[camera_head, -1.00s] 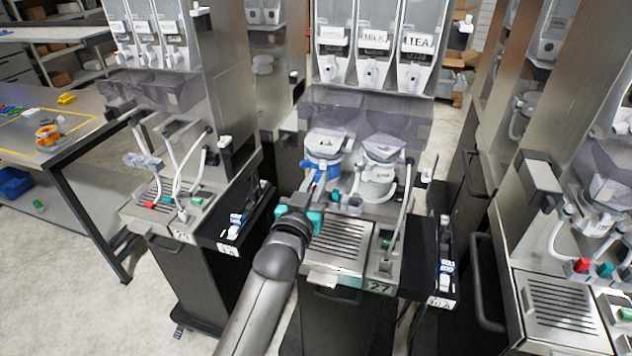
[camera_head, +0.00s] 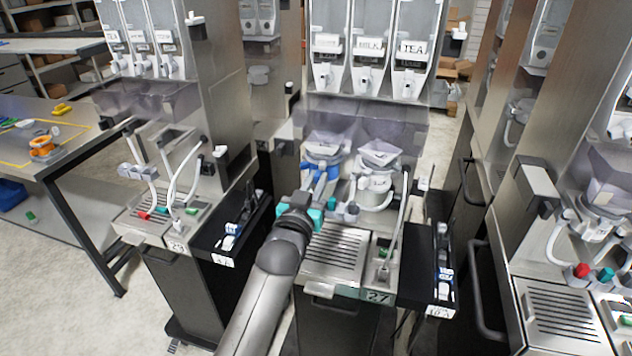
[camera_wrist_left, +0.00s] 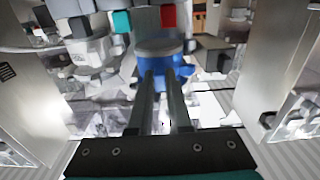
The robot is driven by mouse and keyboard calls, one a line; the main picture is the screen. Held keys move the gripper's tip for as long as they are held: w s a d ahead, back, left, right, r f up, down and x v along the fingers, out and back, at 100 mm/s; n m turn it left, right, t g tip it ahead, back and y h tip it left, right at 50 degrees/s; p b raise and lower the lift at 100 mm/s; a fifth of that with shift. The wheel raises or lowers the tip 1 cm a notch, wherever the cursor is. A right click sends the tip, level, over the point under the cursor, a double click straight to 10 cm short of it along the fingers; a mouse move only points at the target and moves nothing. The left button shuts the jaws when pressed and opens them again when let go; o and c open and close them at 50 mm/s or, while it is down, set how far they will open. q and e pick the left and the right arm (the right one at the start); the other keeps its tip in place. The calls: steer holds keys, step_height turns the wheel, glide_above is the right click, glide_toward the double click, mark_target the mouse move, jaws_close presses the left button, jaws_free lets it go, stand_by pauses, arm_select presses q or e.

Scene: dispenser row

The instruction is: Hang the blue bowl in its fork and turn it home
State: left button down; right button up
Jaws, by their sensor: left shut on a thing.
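The blue bowl (camera_head: 322,175) is at the middle machine, below the left clear hopper. It shows in the left wrist view (camera_wrist_left: 160,72) with a grey rim on top, between the ends of my two fingers. My left gripper (camera_head: 318,188) reaches it from the front and is shut on it. The bowl looks about upright. The fork behind it is hidden, so I cannot tell whether the bowl sits in it. My right gripper is not in view.
A white bowl (camera_head: 375,190) with a hose sits just right of the blue one. A slatted drip tray (camera_head: 335,250) lies below. Other machines stand close at left and right. Black side trays (camera_head: 440,265) jut forward beside the middle machine.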

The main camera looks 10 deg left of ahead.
arm_select(q)
steer(key=shift+w, duration=0.1)
steer(key=shift+w+b, duration=0.8)
steer(key=shift+w, duration=0.6)
steer(key=shift+w+d+r, duration=0.1)
steer(key=shift+w, duration=0.05)
steer(key=shift+f+p, duration=0.2)
steer(key=shift+p, duration=0.1)
steer(key=shift+a+r+m+h+p, duration=0.1)
steer(key=shift+a+m+h+p, duration=0.45)
steer(key=shift+h, duration=0.25)
steer(key=shift+m+h, duration=0.35)
steer(key=shift+h, duration=0.25)
